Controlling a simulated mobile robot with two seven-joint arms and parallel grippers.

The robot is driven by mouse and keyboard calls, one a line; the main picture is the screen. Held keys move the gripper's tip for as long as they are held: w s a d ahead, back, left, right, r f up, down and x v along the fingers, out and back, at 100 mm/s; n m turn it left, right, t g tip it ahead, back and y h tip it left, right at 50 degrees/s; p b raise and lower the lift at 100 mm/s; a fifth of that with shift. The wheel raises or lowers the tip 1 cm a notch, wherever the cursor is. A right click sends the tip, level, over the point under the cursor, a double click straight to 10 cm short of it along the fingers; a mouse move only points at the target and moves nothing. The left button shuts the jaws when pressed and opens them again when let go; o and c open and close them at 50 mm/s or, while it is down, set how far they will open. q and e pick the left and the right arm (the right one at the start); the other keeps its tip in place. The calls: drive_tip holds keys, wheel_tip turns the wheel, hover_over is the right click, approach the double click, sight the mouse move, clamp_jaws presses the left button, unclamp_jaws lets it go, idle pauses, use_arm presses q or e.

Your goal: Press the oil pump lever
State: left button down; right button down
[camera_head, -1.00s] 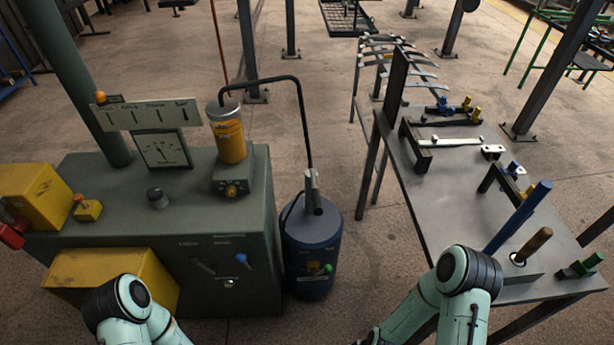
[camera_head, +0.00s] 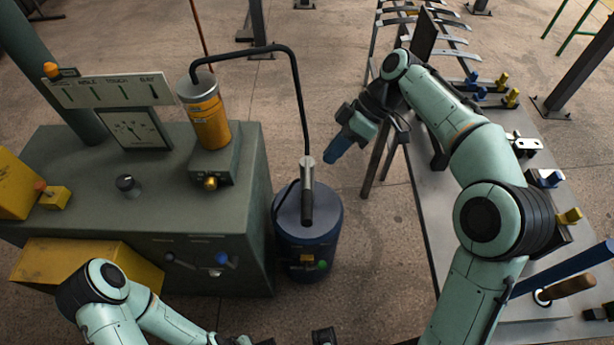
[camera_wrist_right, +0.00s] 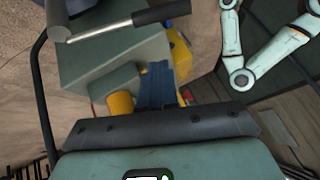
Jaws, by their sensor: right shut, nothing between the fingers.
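The oil pump is a dark blue drum (camera_head: 308,232) on the floor, right of the green cabinet. Its lever (camera_head: 307,205), a pale metal head with a dark grip, stands over the drum top. In the right wrist view the lever (camera_wrist_right: 120,27) crosses the upper left with its black grip to the right. My right gripper (camera_head: 333,157), with blue fingers, is shut and empty. It hangs up and right of the lever in the head view, apart from it. The fingers also show in the wrist view (camera_wrist_right: 157,85). Only dark parts near my left wrist show at the bottom edge; its fingers cannot be made out.
A black hose (camera_head: 294,75) arches from the yellow canister (camera_head: 207,118) to the pump. The green cabinet (camera_head: 150,208) stands left. A metal table (camera_head: 425,215) with clamps and handled tools stands right, under my right arm. Bare floor lies between drum and table.

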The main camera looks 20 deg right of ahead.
drive_tip(key=shift+s+r+n, duration=0.2)
drive_tip(key=shift+r+n, duration=0.2)
drive_tip(key=shift+r, duration=0.55)
drive_tip(key=shift+f, duration=0.15)
drive_tip(key=b, duration=0.2)
hover_over(311, 201)
drive_tip(key=w, duration=0.1)
drive_tip(key=f, duration=0.8)
drive_tip(key=shift+w+a+f, duration=0.1)
drive_tip(key=shift+w+a, duration=0.05)
drive_tip(key=shift+a, duration=0.15)
drive_tip(key=shift+s+d+f, duration=0.15)
drive_tip(key=shift+s+f, duration=0.05)
drive_tip(key=shift+f, duration=0.35)
drive_tip(key=shift+s+d+f, duration=0.1)
drive_tip(key=shift+s+f, duration=0.1)
drive_tip(key=shift+f, duration=0.35)
drive_tip(key=shift+s+d+f, duration=0.1)
drive_tip(key=shift+s+f, duration=0.1)
drive_tip(key=shift+f, duration=0.35)
